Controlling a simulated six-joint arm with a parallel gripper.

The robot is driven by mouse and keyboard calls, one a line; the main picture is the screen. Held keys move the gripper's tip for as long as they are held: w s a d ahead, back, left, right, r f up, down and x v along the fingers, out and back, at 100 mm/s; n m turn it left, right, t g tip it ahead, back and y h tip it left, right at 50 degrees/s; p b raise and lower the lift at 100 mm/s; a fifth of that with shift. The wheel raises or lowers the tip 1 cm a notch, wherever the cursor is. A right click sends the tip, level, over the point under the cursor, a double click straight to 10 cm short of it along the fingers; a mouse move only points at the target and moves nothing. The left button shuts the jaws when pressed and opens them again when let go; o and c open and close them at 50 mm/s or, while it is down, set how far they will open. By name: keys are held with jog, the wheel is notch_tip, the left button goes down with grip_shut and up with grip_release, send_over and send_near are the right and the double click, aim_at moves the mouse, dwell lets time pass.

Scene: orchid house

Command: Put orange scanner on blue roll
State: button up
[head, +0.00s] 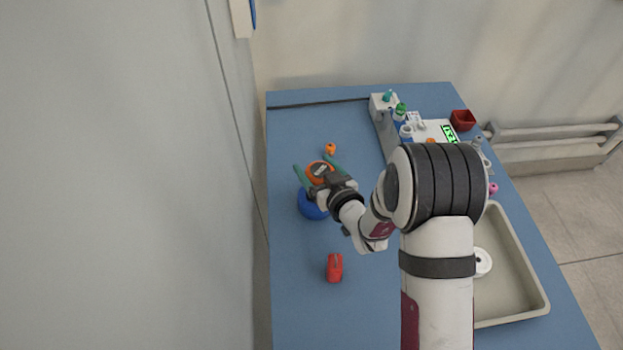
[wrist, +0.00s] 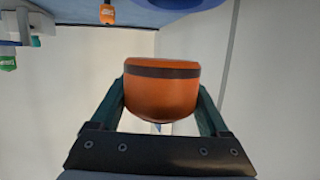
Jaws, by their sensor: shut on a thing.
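The orange scanner (wrist: 162,95) is an orange rounded body with a dark band, held between the green fingers of my gripper (wrist: 160,110) in the wrist view. In the head view the scanner (head: 319,171) shows between the fingers of my gripper (head: 320,170). The blue roll (head: 311,206) is a round blue thing on the blue table, partly hidden below the gripper and scanner. The scanner appears above its far side in the picture; I cannot tell whether they touch. A blue rounded edge, likely the roll (wrist: 175,3), shows at the top of the wrist view.
A red object (head: 335,267) stands on the table (head: 300,300) nearer the front. A small orange item (head: 331,148) lies behind the gripper. A grey-white device with bottles (head: 385,105), a red bin (head: 462,120) and a beige tray (head: 520,270) are to the right.

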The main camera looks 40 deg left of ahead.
aim_at(311, 179)
jog(key=shift+s+a+f, duration=0.1)
jog(key=shift+a+f, duration=0.1)
jog(key=shift+f, duration=0.55)
jog(key=shift+a+f, duration=0.15)
jog(key=shift+f, duration=0.65)
jog(key=shift+s+a+f, duration=0.1)
jog(key=shift+a+f, duration=0.1)
jog(key=shift+f, duration=0.55)
jog(key=shift+f, duration=0.1)
